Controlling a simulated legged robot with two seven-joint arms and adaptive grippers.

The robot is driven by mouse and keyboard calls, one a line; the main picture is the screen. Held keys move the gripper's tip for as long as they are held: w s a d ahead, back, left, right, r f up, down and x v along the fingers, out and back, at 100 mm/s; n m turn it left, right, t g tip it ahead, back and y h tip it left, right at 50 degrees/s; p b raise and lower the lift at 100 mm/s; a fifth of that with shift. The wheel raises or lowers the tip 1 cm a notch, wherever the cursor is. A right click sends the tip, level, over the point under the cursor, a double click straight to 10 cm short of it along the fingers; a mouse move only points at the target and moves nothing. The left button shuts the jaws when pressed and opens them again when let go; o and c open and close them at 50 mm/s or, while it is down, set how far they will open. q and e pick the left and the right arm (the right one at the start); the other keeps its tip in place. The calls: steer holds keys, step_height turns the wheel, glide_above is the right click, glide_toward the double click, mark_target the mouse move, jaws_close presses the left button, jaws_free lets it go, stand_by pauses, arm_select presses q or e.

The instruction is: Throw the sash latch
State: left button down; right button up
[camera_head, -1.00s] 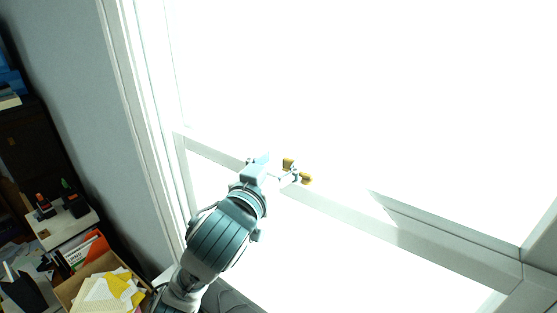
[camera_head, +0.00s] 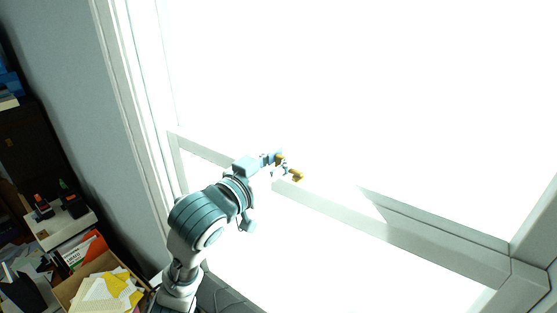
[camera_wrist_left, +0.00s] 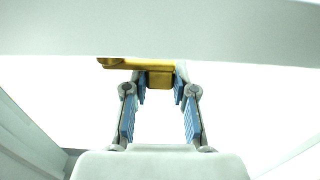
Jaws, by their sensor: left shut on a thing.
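The brass sash latch (camera_head: 296,175) sits on the white meeting rail of the window, near the middle of the head view. In the left wrist view the latch (camera_wrist_left: 158,78) shows a brass body with an arm pointing left under the rail's edge. My left gripper (camera_head: 279,162) reaches it from the left. In the wrist view the fingers of the left gripper (camera_wrist_left: 160,92) stand on both sides of the brass body and are shut on it. Part of the latch is hidden behind the fingers. My right gripper is not in view.
The white window rail (camera_head: 420,238) runs down to the right, with bright panes above and below. The left window frame (camera_head: 125,100) meets a grey wall. At the lower left are a box of papers (camera_head: 105,295) and a small white cabinet (camera_head: 62,228).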

arm_select(q)
steer(key=shift+r, duration=0.1)
steer(key=c, duration=1)
jaws_free()
steer(key=shift+c, duration=0.2)
steer(key=shift+o, duration=0.6)
steer(key=shift+w+d, duration=0.15)
steer(key=shift+w, duration=0.15)
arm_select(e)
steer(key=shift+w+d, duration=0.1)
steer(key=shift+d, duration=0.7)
arm_select(q)
steer(key=v, duration=1.2)
steer(key=shift+f, duration=0.2)
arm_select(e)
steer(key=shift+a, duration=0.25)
arm_select(q)
steer(key=shift+w, duration=0.1)
